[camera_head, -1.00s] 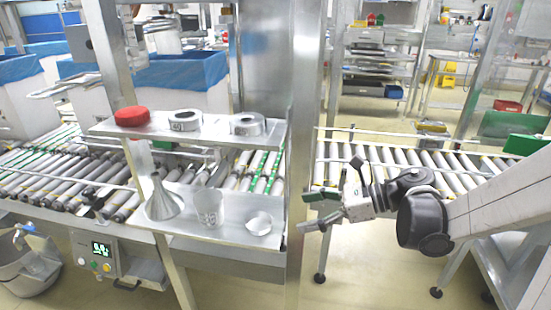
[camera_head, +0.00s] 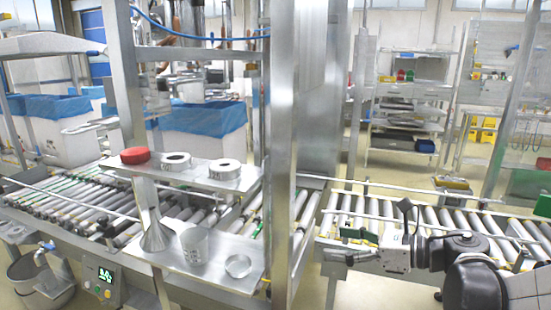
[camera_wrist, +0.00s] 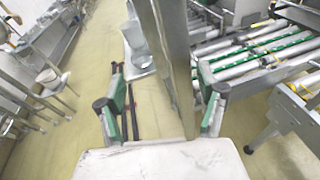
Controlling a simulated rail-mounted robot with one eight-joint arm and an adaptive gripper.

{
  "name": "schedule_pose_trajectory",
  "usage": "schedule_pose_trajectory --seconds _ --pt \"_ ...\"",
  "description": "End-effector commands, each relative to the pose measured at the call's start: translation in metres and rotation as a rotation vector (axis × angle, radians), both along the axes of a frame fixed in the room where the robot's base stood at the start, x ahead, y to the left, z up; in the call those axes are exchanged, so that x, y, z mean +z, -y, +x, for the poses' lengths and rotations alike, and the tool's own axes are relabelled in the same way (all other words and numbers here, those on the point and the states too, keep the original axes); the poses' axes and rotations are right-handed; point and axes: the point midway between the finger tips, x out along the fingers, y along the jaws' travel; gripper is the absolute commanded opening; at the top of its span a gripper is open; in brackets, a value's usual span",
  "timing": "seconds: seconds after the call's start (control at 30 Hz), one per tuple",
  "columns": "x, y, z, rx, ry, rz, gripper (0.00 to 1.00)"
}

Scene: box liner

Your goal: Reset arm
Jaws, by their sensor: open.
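My gripper (camera_head: 338,250) is at the lower right of the head view, in front of the roller conveyor and to the right of the steel post. Nothing is held in it. In the wrist view my gripper (camera_wrist: 165,100) shows two green-padded fingers spread wide apart. The steel post (camera_wrist: 168,60) runs through the space between them in the picture; I cannot tell how far beyond the fingers it is. My arm reaches in from the lower right corner of the head view.
A two-level steel shelf (camera_head: 185,177) left of the post holds a red round item (camera_head: 135,155), two metal rings, a funnel (camera_head: 155,232), a clear beaker (camera_head: 194,246) and a small dish (camera_head: 238,266). Conveyor rollers (camera_head: 440,218) run behind my gripper. Open floor shows in the wrist view.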

Motion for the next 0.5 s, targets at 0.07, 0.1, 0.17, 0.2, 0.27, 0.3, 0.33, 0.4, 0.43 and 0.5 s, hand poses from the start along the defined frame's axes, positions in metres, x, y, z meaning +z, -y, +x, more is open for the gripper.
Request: schedule_pose_trajectory --seconds 0.07,0.1,0.17,0.2,0.27,0.3,0.33,0.4,0.43,0.5 --pt "0.022 -0.002 0.010 -0.074 -0.003 0.074 0.70" --pt "0.034 -0.002 0.015 -0.114 -0.008 0.121 0.70" --pt "0.053 0.000 0.023 -0.182 -0.019 0.199 0.70" --pt "0.067 0.002 0.028 -0.232 -0.030 0.261 0.70" --pt "0.090 0.007 0.035 -0.311 -0.052 0.369 0.70" --pt "0.105 0.012 0.040 -0.368 -0.071 0.451 0.70" --pt "0.116 0.017 0.043 -0.413 -0.089 0.519 0.70" --pt "0.139 0.031 0.047 -0.511 -0.137 0.679 0.70" --pt "0.147 0.037 0.048 -0.552 -0.160 0.749 0.70" --pt "0.161 0.054 0.049 -0.643 -0.223 0.916 0.70"
